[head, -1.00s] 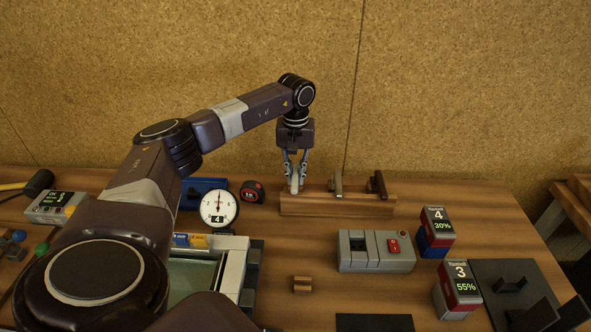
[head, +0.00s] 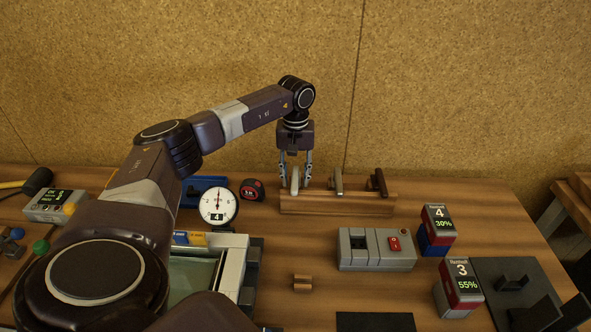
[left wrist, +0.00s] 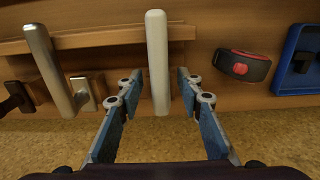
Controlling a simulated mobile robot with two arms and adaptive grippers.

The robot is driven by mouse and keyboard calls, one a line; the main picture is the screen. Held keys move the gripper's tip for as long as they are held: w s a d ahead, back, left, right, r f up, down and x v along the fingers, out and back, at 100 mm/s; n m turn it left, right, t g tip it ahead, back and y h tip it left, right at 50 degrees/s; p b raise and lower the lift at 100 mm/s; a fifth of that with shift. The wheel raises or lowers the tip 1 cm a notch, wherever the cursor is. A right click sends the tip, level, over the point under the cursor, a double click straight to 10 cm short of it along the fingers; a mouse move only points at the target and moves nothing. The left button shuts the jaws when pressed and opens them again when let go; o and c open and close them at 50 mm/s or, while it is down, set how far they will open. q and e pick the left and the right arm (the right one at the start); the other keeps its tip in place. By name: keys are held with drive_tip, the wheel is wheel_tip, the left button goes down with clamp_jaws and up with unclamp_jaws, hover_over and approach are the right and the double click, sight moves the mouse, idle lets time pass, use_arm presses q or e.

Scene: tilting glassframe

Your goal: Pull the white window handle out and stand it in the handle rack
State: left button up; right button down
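The white window handle (head: 295,180) stands upright at the left end of the wooden handle rack (head: 340,204). It also shows in the left wrist view (left wrist: 157,60). My left gripper (head: 297,187) is above that end of the rack, its fingers open on both sides of the handle. In the left wrist view a gap shows between each finger and the handle. A metallic handle (head: 337,182) and a dark bronze handle (head: 379,182) stand farther right in the rack. The window frame (head: 233,270) is partly hidden behind my left arm. My right gripper is not in view.
A dial gauge (head: 218,204) and a tape measure (head: 252,190) stand left of the rack. A grey switch box (head: 376,262), two labelled battery blocks (head: 437,220) and a black holder (head: 512,284) are at right. A small wooden block (head: 302,283) lies in front.

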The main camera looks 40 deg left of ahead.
use_arm(q)
wheel_tip(320, 180, up, 12)
idle(0.5)
idle(0.5)
